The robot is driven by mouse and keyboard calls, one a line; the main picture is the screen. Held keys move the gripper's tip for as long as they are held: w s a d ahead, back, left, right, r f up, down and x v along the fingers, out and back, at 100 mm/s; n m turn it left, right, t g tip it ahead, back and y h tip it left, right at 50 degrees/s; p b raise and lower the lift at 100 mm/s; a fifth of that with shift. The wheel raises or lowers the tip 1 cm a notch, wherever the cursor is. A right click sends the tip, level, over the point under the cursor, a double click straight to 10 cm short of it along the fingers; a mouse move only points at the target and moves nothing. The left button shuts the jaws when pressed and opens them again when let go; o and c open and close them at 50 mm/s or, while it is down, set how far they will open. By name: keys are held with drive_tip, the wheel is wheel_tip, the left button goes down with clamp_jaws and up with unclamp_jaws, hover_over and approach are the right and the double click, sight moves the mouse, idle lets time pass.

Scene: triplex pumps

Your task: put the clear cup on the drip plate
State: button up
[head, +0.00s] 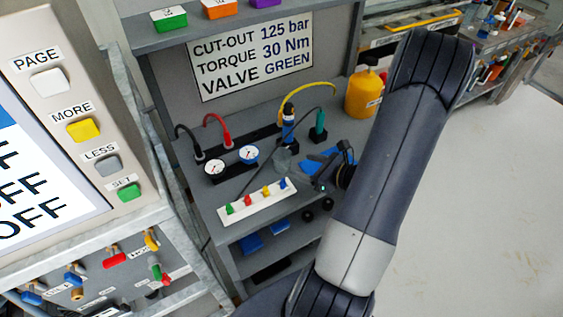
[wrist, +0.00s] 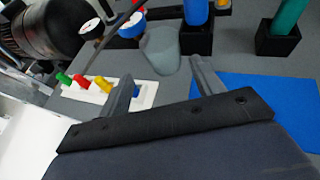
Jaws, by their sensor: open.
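The clear cup (head: 282,160) stands on the grey bench beside the blue-bodied upright tool. In the wrist view it is a translucent grey shape (wrist: 160,52), just beyond the fingertips and roughly between them. My gripper (wrist: 163,70) is open, with nothing between its fingers. In the head view my gripper (head: 322,185) is low over the bench, right of the cup and partly hidden by its own wrist. A flat blue sheet (head: 318,161) lies right of the cup and also shows in the wrist view (wrist: 265,105). I cannot tell whether it is the drip plate.
A white strip with coloured pegs (head: 257,201) lies in front of the cup. Two gauges (head: 248,154) stand to the left. A blue upright tool (wrist: 196,15) in a black holder and a green one (wrist: 285,25) stand behind. A yellow jug (head: 364,94) is at back right.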

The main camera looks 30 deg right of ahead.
sight(291, 158)
drive_tip(key=shift+x, duration=0.95)
drive_tip(key=w, duration=0.1)
drive_tip(key=w+a+p, duration=0.1)
drive_tip(key=w, duration=0.1)
drive_tip(key=shift+w+a+f+p, duration=0.15)
drive_tip(key=shift+w+a+p, duration=0.1)
drive_tip(key=shift+w+p, duration=0.1)
drive_tip(key=shift+w+a+f, duration=0.2)
drive_tip(key=shift+w+f, duration=0.15)
drive_tip(key=shift+w, duration=0.2)
drive_tip(key=shift+c, duration=0.2)
drive_tip(key=c, duration=0.8)
drive_tip(key=shift+o, duration=0.2)
drive_tip(key=shift+r, duration=0.1)
